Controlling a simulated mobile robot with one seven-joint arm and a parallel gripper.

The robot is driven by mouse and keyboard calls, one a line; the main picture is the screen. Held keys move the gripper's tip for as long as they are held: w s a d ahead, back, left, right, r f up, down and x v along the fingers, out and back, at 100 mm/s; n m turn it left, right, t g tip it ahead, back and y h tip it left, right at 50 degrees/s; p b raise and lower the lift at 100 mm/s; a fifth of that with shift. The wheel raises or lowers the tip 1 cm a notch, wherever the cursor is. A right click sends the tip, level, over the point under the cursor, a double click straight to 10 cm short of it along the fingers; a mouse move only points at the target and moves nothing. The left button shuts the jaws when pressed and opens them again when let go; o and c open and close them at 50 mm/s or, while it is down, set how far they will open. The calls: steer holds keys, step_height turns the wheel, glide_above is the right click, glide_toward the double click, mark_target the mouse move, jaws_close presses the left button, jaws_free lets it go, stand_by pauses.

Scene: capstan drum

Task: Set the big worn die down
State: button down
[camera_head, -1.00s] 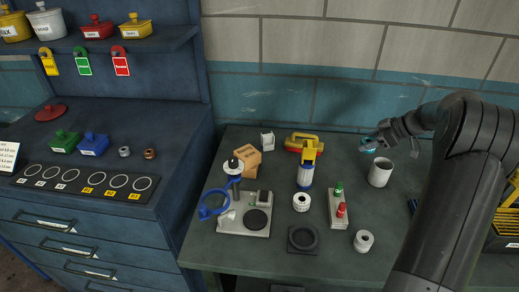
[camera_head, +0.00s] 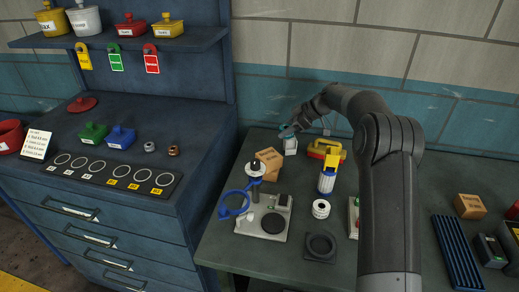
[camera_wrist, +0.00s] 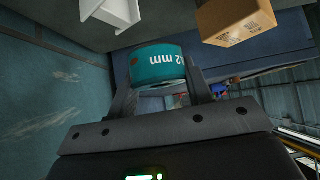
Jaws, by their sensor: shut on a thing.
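A teal cylinder with white lettering ending in "2 mm" (camera_wrist: 158,64) sits between the fingers of my gripper (camera_wrist: 163,92) in the wrist view. I take it for the big worn die, though its wear is hard to make out. In the head view my gripper (camera_head: 295,128) holds the teal piece (camera_head: 286,131) at the back of the green table, close to a small white stand (camera_head: 290,147). The stand also shows in the wrist view (camera_wrist: 112,10), apart from the die. My arm hides part of the table's right side.
A cardboard box (camera_head: 269,160) stands just left of the stand. The blue cabinet holds a board with several rings (camera_head: 98,174).

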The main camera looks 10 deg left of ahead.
steer(key=a+f, duration=0.2)
steer(key=a, duration=0.1)
steer(key=w+a+f, duration=0.1)
steer(key=a+f, duration=0.1)
steer(key=a, duration=0.2)
steer(key=a+f, duration=0.2)
steer(key=a, duration=0.1)
steer(key=shift+w+a+f, duration=0.15)
steer(key=shift+f, duration=1.9)
steer(key=shift+f, duration=0.15)
steer(key=c, duration=0.7)
jaws_free()
steer(key=shift+f, duration=0.1)
